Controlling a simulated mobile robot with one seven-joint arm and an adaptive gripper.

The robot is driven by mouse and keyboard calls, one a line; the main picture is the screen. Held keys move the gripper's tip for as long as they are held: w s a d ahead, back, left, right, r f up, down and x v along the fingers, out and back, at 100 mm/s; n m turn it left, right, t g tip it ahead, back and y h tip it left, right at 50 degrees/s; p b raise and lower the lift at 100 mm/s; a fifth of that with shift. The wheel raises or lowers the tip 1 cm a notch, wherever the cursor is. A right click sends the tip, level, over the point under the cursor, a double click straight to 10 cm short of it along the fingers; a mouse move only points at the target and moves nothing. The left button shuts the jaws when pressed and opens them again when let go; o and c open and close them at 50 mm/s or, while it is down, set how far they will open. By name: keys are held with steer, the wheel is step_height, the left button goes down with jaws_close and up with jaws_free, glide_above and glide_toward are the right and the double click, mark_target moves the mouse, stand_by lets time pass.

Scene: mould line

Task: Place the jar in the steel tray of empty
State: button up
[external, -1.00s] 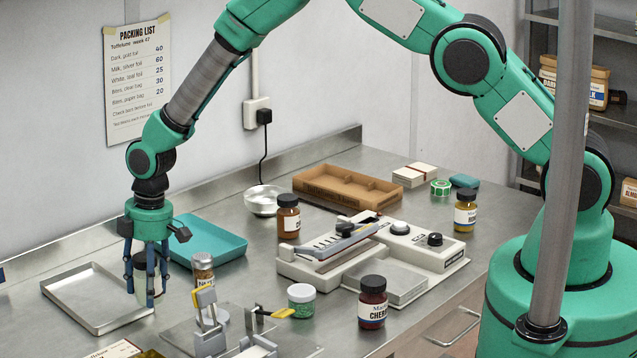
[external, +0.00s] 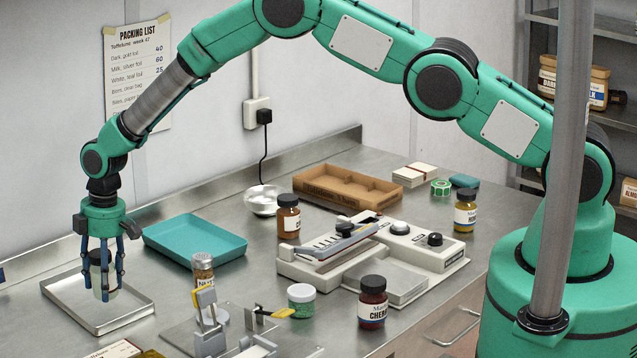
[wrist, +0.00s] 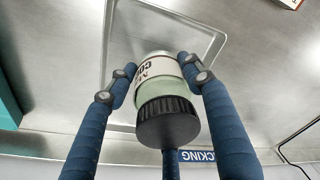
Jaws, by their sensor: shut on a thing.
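My gripper (external: 103,285) is shut on a jar (external: 97,276) and holds it over the steel tray (external: 140,312). In the wrist view the jar (wrist: 157,88) has a black ribbed lid, a pale green body and a white label with dark letters, partly covered by the blue fingers. The tray (wrist: 207,50) shows behind it as a shallow metal rim. The jar looks upright in the external view. I cannot tell whether its base touches the tray floor. The visible tray floor is bare.
A teal tray (external: 196,243) lies to the right of the steel tray. A heat sealer (external: 345,258), a cardboard tray (external: 348,188) and several jars stand farther right.

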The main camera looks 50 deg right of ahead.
stand_by(0.4)
steer(key=shift+f+p, duration=0.4)
steer(key=shift+f, duration=1.35)
steer(key=shift+f, duration=0.15)
steer(key=o, duration=1.4)
steer(key=shift+s+d+r+b, duration=0.1)
steer(key=shift+d+r+b, duration=0.15)
steer(key=shift+r, duration=1.8)
steer(key=shift+s+d+r+b, duration=0.2)
steer(key=shift+r+b, duration=0.15)
steer(key=shift+r, duration=1.65)
steer(key=shift+s+d+r+b, duration=0.1)
steer(key=shift+d+r+b, duration=0.15)
steer(key=shift+r, duration=1.8)
steer(key=shift+w, duration=0.1)
